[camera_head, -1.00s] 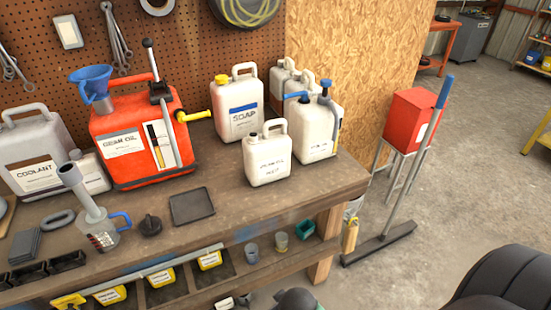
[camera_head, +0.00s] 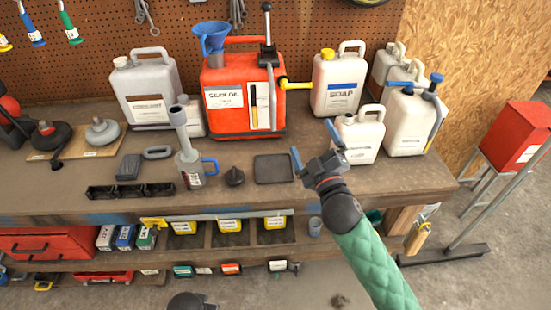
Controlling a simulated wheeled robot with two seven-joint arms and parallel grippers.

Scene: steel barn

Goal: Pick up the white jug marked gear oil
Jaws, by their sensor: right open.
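The small white jug (camera_head: 367,139) stands upright on the workbench, right of centre, with its handle on top. Its label is small and partly covered by my gripper, so I cannot read it clearly now. My right gripper (camera_head: 315,146) is open and empty, with its fingers pointing up and away. It is in front and to the left of the jug, and one finger overlaps the jug's left side in the picture. I cannot tell whether they touch.
A white soap jug (camera_head: 338,88) and more white jugs (camera_head: 407,125) stand behind and right. A red can (camera_head: 224,114) with a blue funnel (camera_head: 211,37) stands left. A dark flat tray (camera_head: 273,169) lies left of my gripper. The bench front edge (camera_head: 250,210) runs below.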

